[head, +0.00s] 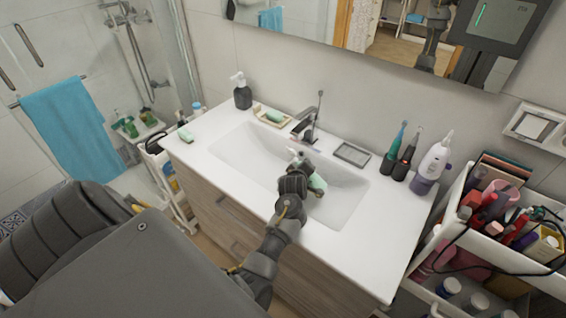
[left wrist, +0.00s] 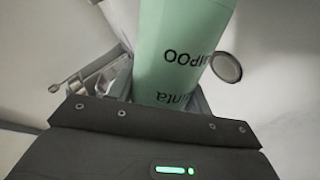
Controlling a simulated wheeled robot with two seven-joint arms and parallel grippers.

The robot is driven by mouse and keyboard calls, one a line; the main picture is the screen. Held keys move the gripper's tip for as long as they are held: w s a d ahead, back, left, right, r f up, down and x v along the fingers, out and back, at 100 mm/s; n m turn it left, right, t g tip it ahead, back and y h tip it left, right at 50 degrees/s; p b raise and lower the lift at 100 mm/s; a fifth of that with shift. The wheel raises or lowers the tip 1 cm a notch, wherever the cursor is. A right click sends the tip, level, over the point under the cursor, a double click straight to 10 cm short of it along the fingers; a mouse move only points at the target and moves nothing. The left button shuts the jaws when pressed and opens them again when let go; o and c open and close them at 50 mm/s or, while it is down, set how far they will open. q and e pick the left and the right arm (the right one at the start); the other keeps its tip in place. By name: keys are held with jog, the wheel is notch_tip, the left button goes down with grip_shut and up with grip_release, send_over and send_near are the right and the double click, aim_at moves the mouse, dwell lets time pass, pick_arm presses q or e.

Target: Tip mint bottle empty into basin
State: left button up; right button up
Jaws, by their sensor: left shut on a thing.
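The mint bottle (head: 318,183) is over the white basin (head: 345,205). It lies tilted, with one end toward the tap and the other toward the lower right. My left gripper (head: 297,172) is shut on it and covers its middle. In the left wrist view the mint bottle (left wrist: 185,40) fills the space between the fingers of my left gripper (left wrist: 165,95), with its dark lettering upside down. Its opening is not clearly visible, and I see no liquid flowing. My right gripper is not in view.
The tap (head: 310,125) stands behind the basin. A dark pump bottle (head: 242,92) and a soap dish (head: 272,116) are at the back left. Toothbrushes (head: 405,155) and a white-purple flosser (head: 432,165) stand right. A loaded cart (head: 500,245) is beside the counter.

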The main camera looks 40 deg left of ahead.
aim_at(297, 162)
pick_arm(q)
jog(key=shift+d+r+n+h+b, duration=0.15)
jog(key=shift+r+n+h+b, duration=0.25)
jog(key=shift+n+h+b, duration=0.25)
jog(key=shift+a+r+n+h+p, duration=0.3)
jog(key=shift+a+r+n+h, duration=0.25)
jog(key=shift+a+h, duration=0.2)
jog(key=shift+r+n+h+p, duration=0.4)
jog(key=shift+r+h+p, duration=0.1)
jog(key=shift+p, duration=0.5)
jog(key=shift+r+h+p, duration=0.2)
jog(key=shift+h+p, duration=0.1)
jog(key=shift+p, duration=0.55)
jog(key=shift+f+n, duration=0.25)
jog(key=shift+n, duration=0.05)
jog(key=shift+a+r+n+h+p, duration=0.15)
jog(key=shift+r+n+h+p, duration=0.7)
jog(key=shift+p, duration=1.85)
jog(key=shift+f+h+p, duration=0.15)
jog(key=shift+h+p, duration=0.15)
jog(key=shift+h, duration=0.05)
jog(key=shift+s+a+n, duration=0.1)
jog(key=shift+a+n, duration=0.05)
jog(key=shift+n, duration=0.1)
